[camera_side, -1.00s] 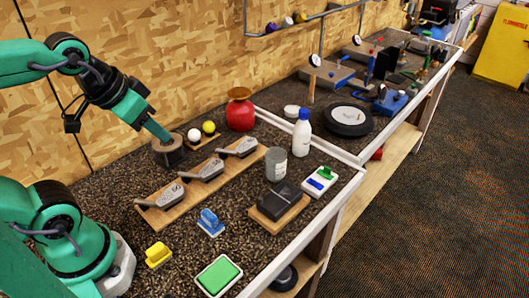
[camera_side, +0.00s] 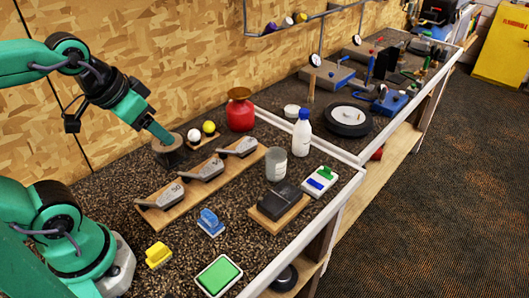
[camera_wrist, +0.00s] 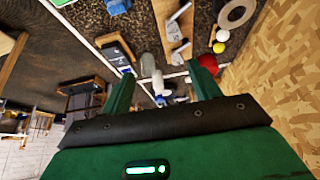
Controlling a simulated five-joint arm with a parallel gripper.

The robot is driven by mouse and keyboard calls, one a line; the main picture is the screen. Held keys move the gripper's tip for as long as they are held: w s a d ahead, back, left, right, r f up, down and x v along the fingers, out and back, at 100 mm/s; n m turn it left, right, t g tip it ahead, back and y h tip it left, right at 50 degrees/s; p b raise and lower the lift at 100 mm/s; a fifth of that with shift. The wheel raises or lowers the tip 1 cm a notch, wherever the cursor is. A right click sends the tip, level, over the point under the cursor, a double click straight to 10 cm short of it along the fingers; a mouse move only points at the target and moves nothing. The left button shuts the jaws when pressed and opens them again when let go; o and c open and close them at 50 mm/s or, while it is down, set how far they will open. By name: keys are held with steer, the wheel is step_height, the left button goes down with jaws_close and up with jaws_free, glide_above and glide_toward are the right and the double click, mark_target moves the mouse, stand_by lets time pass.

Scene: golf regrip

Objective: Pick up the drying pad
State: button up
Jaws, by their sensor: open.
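I cannot tell for sure which item is the drying pad. Candidates are a green pad in a white tray (camera_side: 218,275) at the front edge, a yellow block with a handle (camera_side: 158,255) left of it, and a blue-handled block (camera_side: 210,222) behind. My gripper (camera_side: 162,132) is far behind these, its tip by a dark ring-shaped roll (camera_side: 170,155); whether it touches the roll is unclear. In the wrist view my gripper (camera_wrist: 162,88) shows two fingers apart with nothing held between them.
A wooden rack with club heads (camera_side: 200,180) lies mid-bench. Right of it stand a grey can (camera_side: 276,163), a dark block on a board (camera_side: 279,205) and a white bottle (camera_side: 301,132). A red vase (camera_side: 240,110) and two balls stand near the wall. Bare bench surrounds the front pads.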

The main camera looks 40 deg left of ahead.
steer(key=shift+w, duration=0.1)
steer(key=m+g, duration=0.5)
steer(key=m, duration=1.2)
glide_above(211, 216)
steer(key=a, duration=0.1)
step_height(211, 216, down, 16)
steer(key=shift+w+r, duration=0.15)
steer(key=shift+r, duration=0.05)
steer(key=shift+d+f+m+g, duration=0.25)
steer(key=shift+f+m+g, duration=0.05)
steer(key=shift+f+m, duration=0.25)
steer(key=shift+f, duration=1.3)
steer(key=shift+f, duration=0.15)
steer(key=shift+d+f, duration=0.15)
steer(key=shift+f, duration=1.1)
steer(key=shift+d+f, duration=0.1)
steer(key=shift+f, duration=1.1)
